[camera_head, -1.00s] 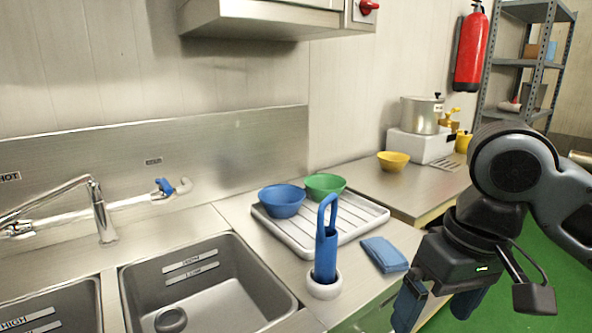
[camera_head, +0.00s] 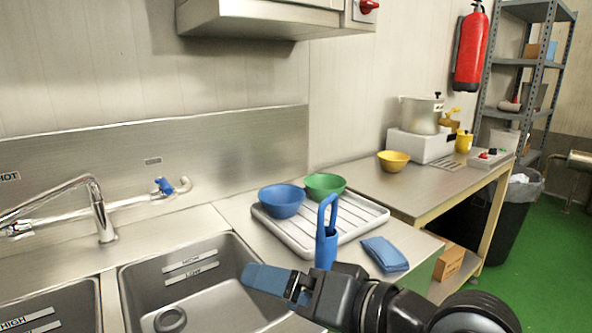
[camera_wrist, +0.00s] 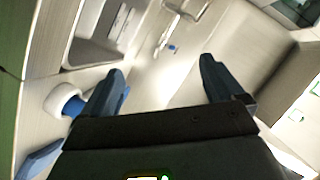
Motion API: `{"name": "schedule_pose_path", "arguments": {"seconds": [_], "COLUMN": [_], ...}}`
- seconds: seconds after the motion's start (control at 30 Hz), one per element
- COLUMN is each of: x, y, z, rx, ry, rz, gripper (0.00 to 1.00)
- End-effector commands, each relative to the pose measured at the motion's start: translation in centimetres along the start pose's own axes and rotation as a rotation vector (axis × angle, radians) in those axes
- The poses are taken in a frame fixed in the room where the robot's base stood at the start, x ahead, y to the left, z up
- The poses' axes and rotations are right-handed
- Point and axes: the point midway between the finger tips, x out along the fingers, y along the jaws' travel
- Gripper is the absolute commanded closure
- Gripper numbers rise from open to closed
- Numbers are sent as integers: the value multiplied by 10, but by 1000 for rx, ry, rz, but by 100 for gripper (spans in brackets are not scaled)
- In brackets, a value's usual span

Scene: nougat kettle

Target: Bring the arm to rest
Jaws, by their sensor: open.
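My gripper (camera_head: 275,281) is at the lower middle of the head view, its blue fingers pointing left over the right part of the sink basin (camera_head: 160,285). In the wrist view my gripper (camera_wrist: 163,80) shows its two blue fingers spread wide with nothing between them. My dark arm comes in from the lower right and hides the white round base of the upright blue tool (camera_head: 326,240). In the wrist view a white ring-shaped holder (camera_wrist: 64,100) with blue in it lies just left of the left finger.
A white drying rack (camera_head: 357,227) holds a blue bowl (camera_head: 282,201) and a green bowl (camera_head: 324,185). A folded blue cloth (camera_head: 385,254) lies right of it. The faucet (camera_head: 101,212) stands behind the sink. A yellow bowl (camera_head: 393,160) and a pot (camera_head: 421,114) stand farther back.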

Motion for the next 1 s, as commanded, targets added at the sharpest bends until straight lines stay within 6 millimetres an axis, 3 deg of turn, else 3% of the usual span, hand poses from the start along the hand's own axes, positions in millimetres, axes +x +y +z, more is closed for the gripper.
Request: {"name": "schedule_pose_path", "arguments": {"seconds": [0.27,0.47,0.77,1.0], "x": [-17,-50,-129,-214], "y": [27,62,106,118], "z": [32,70,149,209], "rx": [110,134,49,-143], "ry": [285,446,577,574], "rz": [24,143,413,638], "gripper": [5,5,5,5]}}
